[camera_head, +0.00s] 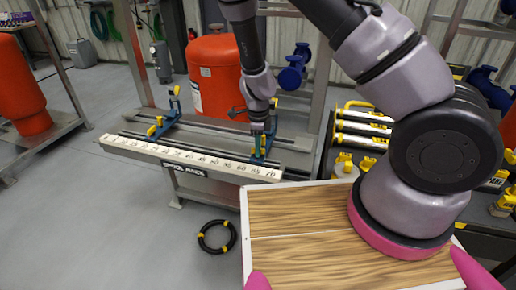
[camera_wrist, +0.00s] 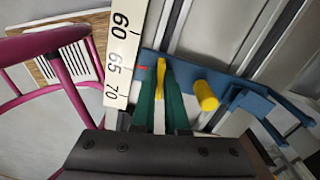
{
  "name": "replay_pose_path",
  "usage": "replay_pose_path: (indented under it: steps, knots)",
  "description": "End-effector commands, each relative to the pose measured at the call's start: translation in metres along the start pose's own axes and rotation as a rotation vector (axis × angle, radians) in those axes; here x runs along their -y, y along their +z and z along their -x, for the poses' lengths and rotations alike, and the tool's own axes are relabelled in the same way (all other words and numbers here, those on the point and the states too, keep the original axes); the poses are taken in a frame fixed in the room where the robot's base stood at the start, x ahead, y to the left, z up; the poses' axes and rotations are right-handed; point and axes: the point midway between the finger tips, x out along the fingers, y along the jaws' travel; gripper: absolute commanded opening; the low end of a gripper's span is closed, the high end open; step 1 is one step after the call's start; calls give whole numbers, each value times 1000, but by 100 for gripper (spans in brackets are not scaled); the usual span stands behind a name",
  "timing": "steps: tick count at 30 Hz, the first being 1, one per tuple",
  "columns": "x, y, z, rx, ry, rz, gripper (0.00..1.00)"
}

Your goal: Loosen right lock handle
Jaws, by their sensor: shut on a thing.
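The spool rack (camera_head: 190,158) is a long metal rail bench with a numbered ruler along its front edge. A blue stop bracket (camera_wrist: 228,88) sits on the rail near the 65–70 marks. Its right lock handle (camera_wrist: 161,66) is a small yellow lever, upright in the wrist view, beside a yellow knob (camera_wrist: 206,95). My gripper (camera_wrist: 161,90) has its two green fingers shut on the lever, one on each side; the lever's tip shows beyond them. In the head view my gripper (camera_head: 264,128) reaches down onto the bracket, hiding much of the handle.
A second blue bracket with yellow parts (camera_head: 156,126) stands further left on the rail. A red tank (camera_head: 212,75) is behind the rack. A black hose coil (camera_head: 217,237) lies on the floor in front.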

Motion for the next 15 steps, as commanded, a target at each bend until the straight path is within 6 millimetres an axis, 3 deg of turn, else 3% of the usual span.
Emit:
replay_pose_path:
  steps: [3, 15]
  knots:
    - [0, 0, 0, -1, -1, -110, 0]
    - [0, 0, 0, -1, 0, -202, 0]
